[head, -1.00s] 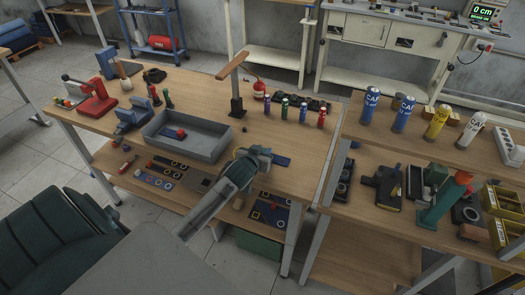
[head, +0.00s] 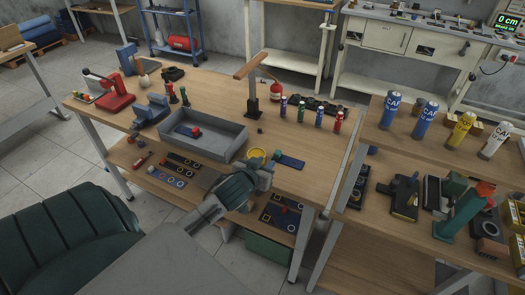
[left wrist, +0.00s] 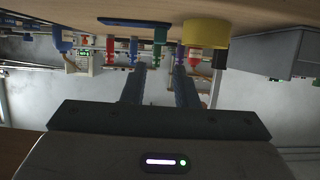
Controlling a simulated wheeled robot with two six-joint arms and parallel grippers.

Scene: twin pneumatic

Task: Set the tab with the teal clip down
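The dark blue tab (head: 291,162) lies flat on the near part of the wooden bench, with its upright teal clip (head: 277,154) at its left end. In the left wrist view, which is upside down, the tab (left wrist: 125,22) and teal clip (left wrist: 160,36) show beyond my fingertips. My left gripper (left wrist: 160,72) is open, its two fingers apart, with nothing visible between them. The clip lines up with the gap but appears clear of the tips. In the head view my left gripper (head: 268,165) is just in front of the clip. My right gripper is not in view.
A yellow round piece (head: 257,153) sits left of the clip, close to my left gripper. A grey tray (head: 190,147) holding a blue tab with a red clip (head: 195,132) stands further left. Several small coloured bottles (head: 319,117) stand behind the tab. Bench space to its right is clear.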

